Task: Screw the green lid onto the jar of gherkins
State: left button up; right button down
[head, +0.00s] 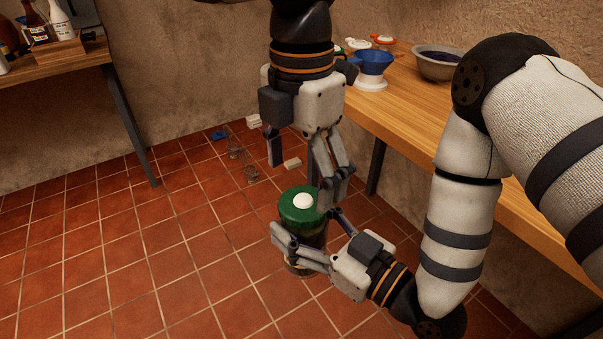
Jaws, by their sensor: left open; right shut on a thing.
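The green lid (294,218) with a round white knob sits on top of the jar of gherkins (306,262). The lid looks roughly level; whether its thread is engaged cannot be told. My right gripper (303,238) reaches in from the right and is shut around the jar's upper body, holding it upright off the floor, clear of the table. My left gripper (302,178) points down from above, open, with its fingers spread just above the lid. It appears apart from the lid, with one finger close to the lid's right side. The fingers and arm hide part of the jar.
A wooden table (412,108) on the right carries a blue funnel (373,62) and a metal bowl (438,64). Another table (62,66) with bottles stands at the left. The left floor is clear.

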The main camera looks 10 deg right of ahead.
aim_at(303, 201)
pick_arm(q)
jog(key=n, duration=0.5)
jog(key=shift+r+n, duration=0.25)
jog(key=shift+n, duration=0.15)
jog(key=n, duration=0.3)
jog(key=shift+r+n, duration=0.15)
jog(key=shift+n, duration=0.15)
jog(key=n, duration=0.3)
jog(key=shift+r+n, duration=0.15)
jog(key=shift+n, duration=0.15)
jog(key=n, duration=0.4)
jog(key=shift+r, duration=0.15)
jog(key=n, duration=0.3)
jog(key=shift+w+r+n, duration=0.1)
jog(key=shift+r+n, duration=0.05)
jog(key=shift+n, duration=0.25)
jog(key=n, duration=0.3)
jog(key=shift+r+n, duration=0.1)
jog(key=shift+n, duration=0.2)
jog(key=n, duration=0.4)
jog(key=shift+d+r, duration=0.1)
jog(key=shift+r, duration=0.1)
jog(key=n, duration=0.5)
jog(key=shift+r+n, duration=0.25)
jog(key=shift+n, duration=0.15)
jog(key=n, duration=0.4)
jog(key=shift+r, duration=0.15)
notch_tip(303, 201, down, 8)
